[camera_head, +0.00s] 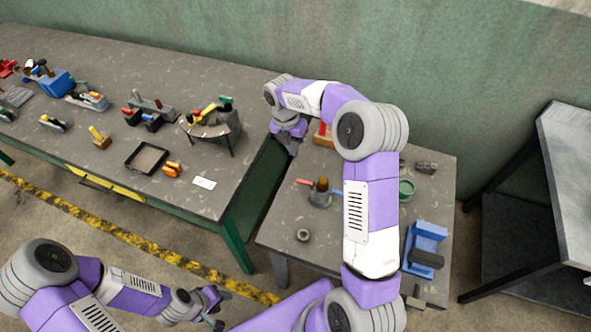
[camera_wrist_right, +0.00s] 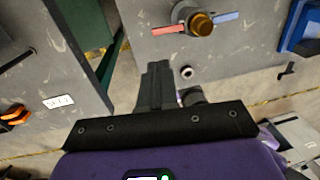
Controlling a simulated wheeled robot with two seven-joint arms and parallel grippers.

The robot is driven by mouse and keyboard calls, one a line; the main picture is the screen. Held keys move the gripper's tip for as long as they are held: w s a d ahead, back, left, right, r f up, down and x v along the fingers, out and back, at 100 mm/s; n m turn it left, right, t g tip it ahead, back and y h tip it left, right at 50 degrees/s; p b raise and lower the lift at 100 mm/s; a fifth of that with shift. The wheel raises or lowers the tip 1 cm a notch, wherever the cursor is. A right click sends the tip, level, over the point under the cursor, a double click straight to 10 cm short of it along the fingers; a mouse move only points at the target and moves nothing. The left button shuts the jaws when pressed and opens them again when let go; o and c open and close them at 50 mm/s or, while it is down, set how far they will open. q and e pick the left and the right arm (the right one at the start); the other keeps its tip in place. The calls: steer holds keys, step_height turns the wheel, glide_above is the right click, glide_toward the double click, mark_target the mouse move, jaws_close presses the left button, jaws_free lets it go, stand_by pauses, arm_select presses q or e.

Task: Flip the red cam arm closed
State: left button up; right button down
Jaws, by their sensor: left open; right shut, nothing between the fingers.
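A small fixture (camera_head: 320,195) with a brass-coloured centre stands on the right-hand table. Its red arm (camera_head: 304,182) sticks out to the left. In the right wrist view the red arm (camera_wrist_right: 168,29) lies on one side of the brass centre (camera_wrist_right: 201,25), with a blue arm (camera_wrist_right: 226,17) opposite. My right gripper (camera_head: 293,148) is shut and empty, above the gap between the tables, behind and left of the fixture and apart from it. Its shut fingers (camera_wrist_right: 157,72) show in the wrist view. My left gripper (camera_head: 220,308) is open and empty, low over the floor.
A ring (camera_head: 303,235) lies in front of the fixture. A red and wooden piece (camera_head: 323,135) stands behind it, partly hidden by my right arm. A blue device (camera_head: 426,243) and green cup (camera_head: 407,188) are to the right. The left-hand table (camera_head: 75,62) carries several tools and a tray (camera_head: 147,158).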

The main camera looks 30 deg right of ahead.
steer(key=b, duration=0.1)
glide_toward(298, 180)
steer(key=f, duration=0.4)
steer(key=s+d+f, duration=0.1)
steer(key=f, duration=0.1)
steer(key=shift+f, duration=0.35)
